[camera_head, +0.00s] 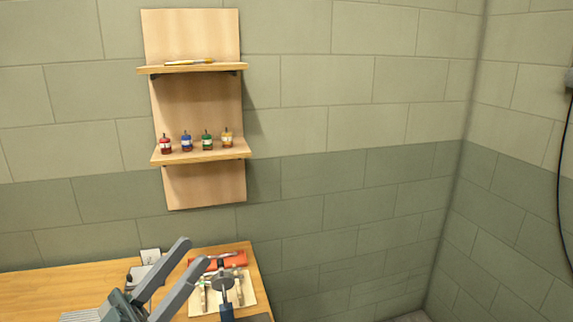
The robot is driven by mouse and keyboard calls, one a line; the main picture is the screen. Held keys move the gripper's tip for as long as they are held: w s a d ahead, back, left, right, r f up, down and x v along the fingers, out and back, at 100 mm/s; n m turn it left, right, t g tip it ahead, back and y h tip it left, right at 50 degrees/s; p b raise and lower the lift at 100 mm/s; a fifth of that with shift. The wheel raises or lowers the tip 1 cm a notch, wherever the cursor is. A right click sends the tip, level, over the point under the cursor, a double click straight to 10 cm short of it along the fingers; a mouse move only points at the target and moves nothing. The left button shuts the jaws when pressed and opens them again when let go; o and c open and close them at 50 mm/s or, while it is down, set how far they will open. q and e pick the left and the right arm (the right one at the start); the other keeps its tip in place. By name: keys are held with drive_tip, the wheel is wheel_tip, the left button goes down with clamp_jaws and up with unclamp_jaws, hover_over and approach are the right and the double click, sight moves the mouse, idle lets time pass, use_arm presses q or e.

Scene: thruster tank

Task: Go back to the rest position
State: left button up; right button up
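My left gripper (194,253) shows at the bottom left in the head view. Its two grey fingers are apart and point up and to the right, with nothing visible between them. It appears in front of the wooden table (50,292), overlapping the table's right part. I cannot tell its exact height above the table. My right gripper is not in view.
A pale board (247,292) with small tools lies at the table's right end, beside an orange-red item (232,259). A wall shelf (205,185) holds several small bottles. Floor room to the right looks clear.

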use_arm(q)
drive_tip(key=w+a+f+n+t+y, duration=0.4)
drive_tip(key=a+f+n+y, duration=0.5)
drive_tip(key=f+n+y, duration=0.6)
drive_tip(key=s+a+f+m+g+y, duration=0.1)
drive_tip(key=s+f+g+y, duration=0.15)
drive_tip(key=f, duration=0.45)
drive_tip(key=s+a+f+m+g+y, duration=0.1)
drive_tip(key=s+a+f+g+y, duration=0.15)
drive_tip(key=f, duration=0.35)
drive_tip(key=s+d+f+m+g+h, duration=0.1)
drive_tip(key=s+d+f+m+g, duration=0.15)
drive_tip(key=s+f+g, duration=0.6)
drive_tip(key=s+d+f+m+g, duration=0.2)
drive_tip(key=s+d+f+g, duration=0.15)
drive_tip(key=s+f, duration=0.95)
wheel_tip(320, 180, down, 29)
drive_tip(key=g+b, duration=0.1)
drive_tip(key=b, duration=0.4)
drive_tip(key=s+a+f+b, duration=0.1)
drive_tip(key=s+f+b, duration=0.1)
drive_tip(key=s+f, duration=0.7)
drive_tip(key=s+a+f+g+b, duration=0.1)
drive_tip(key=s+a+f+b, duration=0.1)
drive_tip(key=s+f, duration=0.8)
wheel_tip(320, 180, down, 6)
drive_tip(key=shift+r+g+b, duration=0.25)
drive_tip(key=shift+g+b, duration=0.05)
drive_tip(key=shift+b, duration=0.2)
drive_tip(key=shift+d, duration=0.1)
